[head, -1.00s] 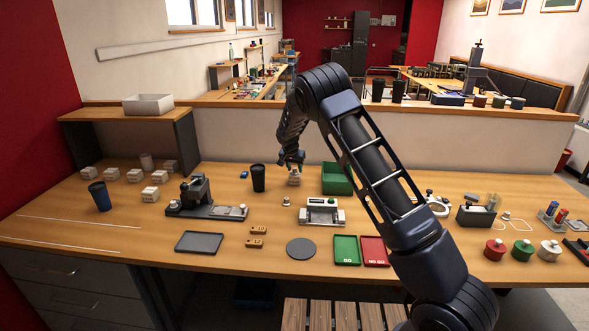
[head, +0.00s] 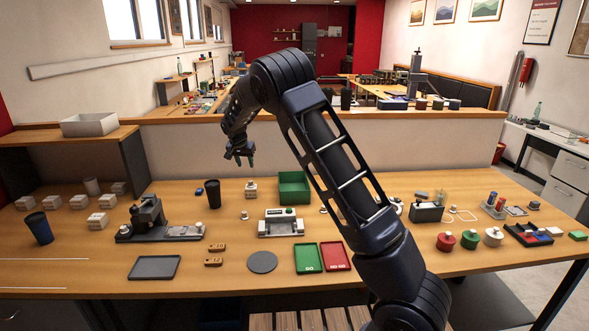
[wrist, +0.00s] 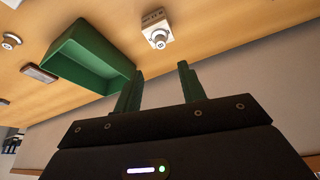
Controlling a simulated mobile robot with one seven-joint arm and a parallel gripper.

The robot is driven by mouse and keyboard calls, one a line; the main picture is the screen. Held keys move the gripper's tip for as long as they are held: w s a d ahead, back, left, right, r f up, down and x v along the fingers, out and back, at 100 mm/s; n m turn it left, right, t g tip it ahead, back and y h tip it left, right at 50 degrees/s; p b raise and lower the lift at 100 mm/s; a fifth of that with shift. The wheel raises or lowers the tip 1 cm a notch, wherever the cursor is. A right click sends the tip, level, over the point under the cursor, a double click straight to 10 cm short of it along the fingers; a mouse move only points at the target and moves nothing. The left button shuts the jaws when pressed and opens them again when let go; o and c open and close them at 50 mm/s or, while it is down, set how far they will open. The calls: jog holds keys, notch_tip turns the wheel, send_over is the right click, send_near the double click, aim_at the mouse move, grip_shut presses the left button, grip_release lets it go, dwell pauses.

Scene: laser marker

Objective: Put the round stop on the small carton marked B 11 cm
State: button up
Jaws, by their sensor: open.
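A small white carton (head: 251,191) stands alone behind the fixture, left of the green bin; its marking is too small to read. A round pale stop (head: 251,182) sits on top of it. The wrist view shows the carton (wrist: 153,19) with the metallic round stop (wrist: 158,40) on it, beyond my fingertips. My gripper (head: 240,160) is open and empty, raised above and behind the carton, apart from it. Its two green fingers also show spread in the wrist view (wrist: 160,82). A second small round piece (head: 244,214) stands on the bench in front of the carton.
The green bin (head: 293,190) stands right of the carton, a black cup (head: 212,194) to its left. A grey and white fixture (head: 281,223) is in front. Several other cartons (head: 97,221) stand at the far left. My arm hides part of the bench's right half.

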jog(key=s+d+r+y, duration=0.1)
jog(key=s+d+r, duration=0.5)
jog(key=d, duration=0.3)
jog(key=s+d+r, duration=0.6)
jog(key=d, duration=0.4)
jog(key=s+d+r+y, duration=0.1)
jog(key=s+d+r, duration=0.5)
jog(key=d, duration=0.3)
jog(key=s+d+n, duration=0.1)
jog(key=s+d, duration=0.3)
jog(key=s, duration=0.6)
jog(key=s+d+f+n, duration=0.1)
jog(key=s+d, duration=0.3)
jog(key=s, duration=0.7)
jog(key=s+d+f+n, duration=0.1)
jog(key=s+d, duration=0.3)
jog(key=s, duration=0.7)
jog(key=shift+h, duration=0.4)
